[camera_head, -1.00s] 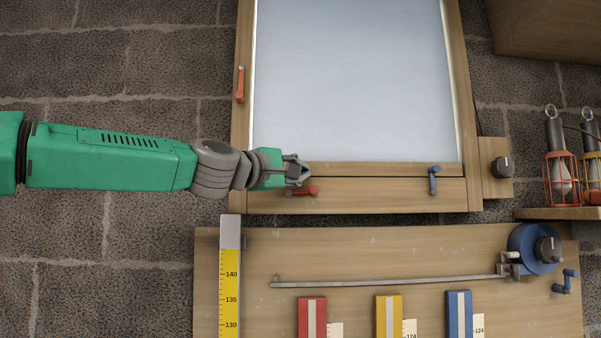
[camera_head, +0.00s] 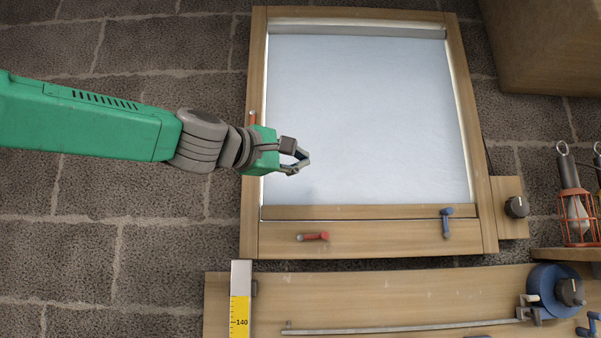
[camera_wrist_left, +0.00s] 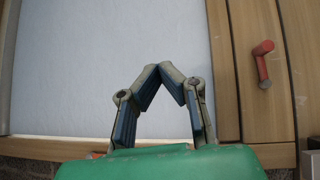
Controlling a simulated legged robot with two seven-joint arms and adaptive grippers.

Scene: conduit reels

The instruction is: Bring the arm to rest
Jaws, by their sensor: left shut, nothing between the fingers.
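My left arm comes in from the left in the head view, green with grey joints. Its gripper (camera_head: 302,160) is in front of the lower left part of the pale panel (camera_head: 365,110) in the wooden frame (camera_head: 375,238). In the left wrist view the gripper (camera_wrist_left: 172,68) has its two fingertips together, with nothing between them. It holds no object. A red handle (camera_head: 313,237) on the frame's lower rail is below the gripper and apart from it. A red handle also shows at the right in the left wrist view (camera_wrist_left: 263,62). My right gripper is not in view.
A blue handle (camera_head: 446,222) sits on the lower rail. Another red handle (camera_head: 252,118) on the left stile is partly behind the gripper. Below are a wooden board (camera_head: 400,290), a yellow scale (camera_head: 240,315), a metal rod (camera_head: 400,329) and a blue reel (camera_head: 548,290). A caged lamp (camera_head: 575,215) hangs at right.

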